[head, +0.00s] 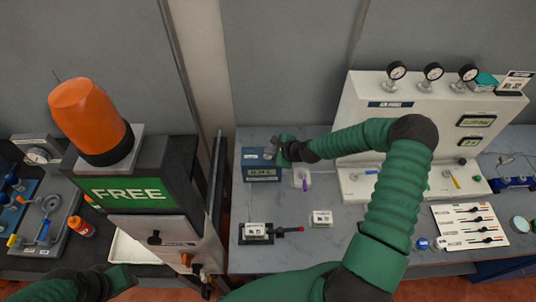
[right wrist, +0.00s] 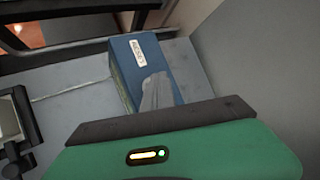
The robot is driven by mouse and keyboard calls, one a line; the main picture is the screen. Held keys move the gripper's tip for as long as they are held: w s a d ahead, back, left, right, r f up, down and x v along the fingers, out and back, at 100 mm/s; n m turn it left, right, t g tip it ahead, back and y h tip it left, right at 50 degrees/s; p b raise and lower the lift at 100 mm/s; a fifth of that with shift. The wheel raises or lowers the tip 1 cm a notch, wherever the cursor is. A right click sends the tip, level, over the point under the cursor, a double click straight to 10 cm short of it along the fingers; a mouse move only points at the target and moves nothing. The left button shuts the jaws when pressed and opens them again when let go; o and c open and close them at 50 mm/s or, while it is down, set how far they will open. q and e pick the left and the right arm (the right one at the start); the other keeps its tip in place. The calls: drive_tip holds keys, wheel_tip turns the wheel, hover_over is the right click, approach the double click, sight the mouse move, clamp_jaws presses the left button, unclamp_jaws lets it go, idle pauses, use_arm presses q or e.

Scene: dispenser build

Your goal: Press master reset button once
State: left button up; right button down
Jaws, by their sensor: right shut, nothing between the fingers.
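A small blue box (head: 262,174) with a display on its front stands on the grey bench at the back left. In the right wrist view the blue box (right wrist: 135,70) carries a white label whose text is too small to read surely. My right gripper (head: 270,152) is shut and empty, its fingertips at the top of the box. In the right wrist view the shut fingers (right wrist: 155,90) overlap the box top; I cannot tell whether they touch it. No reset button is clearly visible; the fingers may hide it. My left gripper (head: 120,277) is partly in view at the lower left, its jaws unclear.
A dispenser with a green FREE screen (head: 125,193) and orange beacon (head: 90,117) stands left of the bench. A white panel with gauges (head: 415,120) stands at the right. Small labelled items (head: 321,218) lie in front. A grey wall is close behind the box.

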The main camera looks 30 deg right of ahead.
drive_tip(key=shift+f, duration=0.15)
idle(0.3)
drive_tip(key=shift+r+p, duration=0.6)
drive_tip(key=shift+r, duration=0.3)
wheel_tip(320, 180, up, 5)
drive_tip(key=p, duration=0.4)
idle(0.3)
